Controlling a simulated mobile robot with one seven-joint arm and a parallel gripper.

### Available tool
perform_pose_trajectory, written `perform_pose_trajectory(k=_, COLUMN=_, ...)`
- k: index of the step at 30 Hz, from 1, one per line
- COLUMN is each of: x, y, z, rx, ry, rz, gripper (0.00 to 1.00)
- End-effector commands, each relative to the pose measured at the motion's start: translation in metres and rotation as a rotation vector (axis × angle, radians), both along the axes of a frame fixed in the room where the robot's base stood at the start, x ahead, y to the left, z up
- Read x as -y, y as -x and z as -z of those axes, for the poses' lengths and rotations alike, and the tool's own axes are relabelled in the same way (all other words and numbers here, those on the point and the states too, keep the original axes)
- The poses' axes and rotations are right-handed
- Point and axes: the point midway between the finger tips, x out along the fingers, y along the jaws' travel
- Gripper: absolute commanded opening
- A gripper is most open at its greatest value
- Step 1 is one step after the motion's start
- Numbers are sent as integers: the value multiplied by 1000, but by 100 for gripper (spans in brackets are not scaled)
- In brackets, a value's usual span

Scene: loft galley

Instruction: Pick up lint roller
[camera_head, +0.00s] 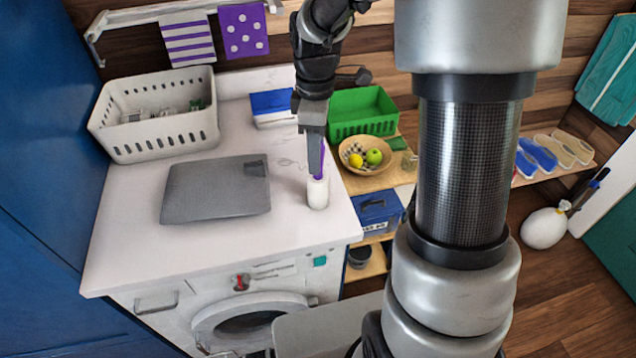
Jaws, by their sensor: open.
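The lint roller (318,192) stands upright near the right front edge of the white worktop. It has a white roll at the bottom and a purple handle at the top. My gripper (318,170) points down over it, with its fingers at the height of the purple handle. The jaws are open, and a finger hides part of the handle. I cannot tell from this view whether a finger touches it.
A grey flat panel (215,190) lies on the worktop (130,235) to the left. A white basket (155,140) and a blue-and-white box (271,108) stand behind. A green crate (362,128) and fruit bowl (350,150) sit on a shelf to the right.

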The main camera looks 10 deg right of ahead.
Motion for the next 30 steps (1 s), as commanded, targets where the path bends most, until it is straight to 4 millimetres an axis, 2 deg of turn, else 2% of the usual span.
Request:
perform_pose_trajectory(k=6, x=3, y=4, z=32, rx=-3, ry=0, rz=0, gripper=43)
perform_pose_trajectory(k=15, x=3, y=3, z=39, rx=0, ry=0, rz=0, gripper=43)
perform_pose_trajectory(k=17, x=3, y=3, z=38, rx=0, ry=0, rz=0, gripper=36)
perform_pose_trajectory(k=23, x=3, y=3, z=38, rx=0, ry=0, rz=0, gripper=2)
perform_pose_trajectory(k=30, x=3, y=3, z=38, rx=1, ry=0, rz=0, gripper=0)
